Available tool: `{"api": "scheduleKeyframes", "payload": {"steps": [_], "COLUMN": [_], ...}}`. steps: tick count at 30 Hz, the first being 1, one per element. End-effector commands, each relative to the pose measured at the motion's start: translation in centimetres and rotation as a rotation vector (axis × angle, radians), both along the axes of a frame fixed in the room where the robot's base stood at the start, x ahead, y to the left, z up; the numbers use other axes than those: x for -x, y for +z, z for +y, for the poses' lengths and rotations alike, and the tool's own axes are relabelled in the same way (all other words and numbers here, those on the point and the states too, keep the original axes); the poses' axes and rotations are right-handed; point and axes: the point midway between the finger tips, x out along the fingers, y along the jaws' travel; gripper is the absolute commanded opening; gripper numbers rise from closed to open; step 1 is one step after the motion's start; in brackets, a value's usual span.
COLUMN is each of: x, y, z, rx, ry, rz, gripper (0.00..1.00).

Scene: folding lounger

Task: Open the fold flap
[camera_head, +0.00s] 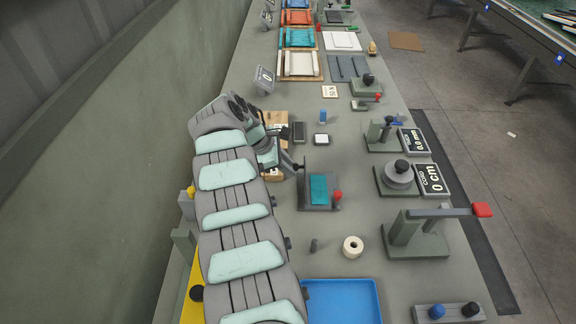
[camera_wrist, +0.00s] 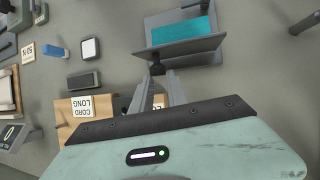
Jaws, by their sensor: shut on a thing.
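The fold flap station is a small grey fixture (camera_head: 321,206) with a teal pad (camera_head: 319,188), right of my gripper (camera_head: 298,168) in the head view. In the wrist view the teal pad (camera_wrist: 181,30) lies behind a narrow grey flap (camera_wrist: 180,48), which appears raised along the pad's near edge. My gripper (camera_wrist: 158,76) is shut on a small dark knob (camera_wrist: 157,68) at the flap's near edge. The fingertips partly hide the knob. The flap's exact angle is hard to tell.
A red knob (camera_head: 337,195) stands at the fixture's right. A white-topped block (camera_head: 321,139) and a dark block (camera_head: 298,131) sit behind. A cream roll (camera_head: 353,246) and blue tray (camera_head: 341,301) lie in front. A wooden board (camera_wrist: 85,106) is near my gripper.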

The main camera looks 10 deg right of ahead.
Motion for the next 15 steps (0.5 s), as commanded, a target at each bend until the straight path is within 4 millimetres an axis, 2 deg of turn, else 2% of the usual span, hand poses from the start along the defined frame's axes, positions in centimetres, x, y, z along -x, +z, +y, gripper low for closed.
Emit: {"api": "scheduleKeyframes", "payload": {"steps": [1, 2, 3, 9, 15], "x": [0.03, 0.03, 0.03, 0.03, 0.02], "y": [-0.17, -0.17, -0.16, -0.07, -0.02], "z": [0.24, 0.24, 0.23, 0.07, 0.01], "rx": [-0.003, -0.003, -0.003, -0.001, 0.0], "ry": [0.002, 0.002, 0.002, 0.001, 0.0], "rz": [0.003, 0.003, 0.003, 0.001, 0.001], "gripper": [0.0, 0.22, 0.25, 0.41, 0.41]}}
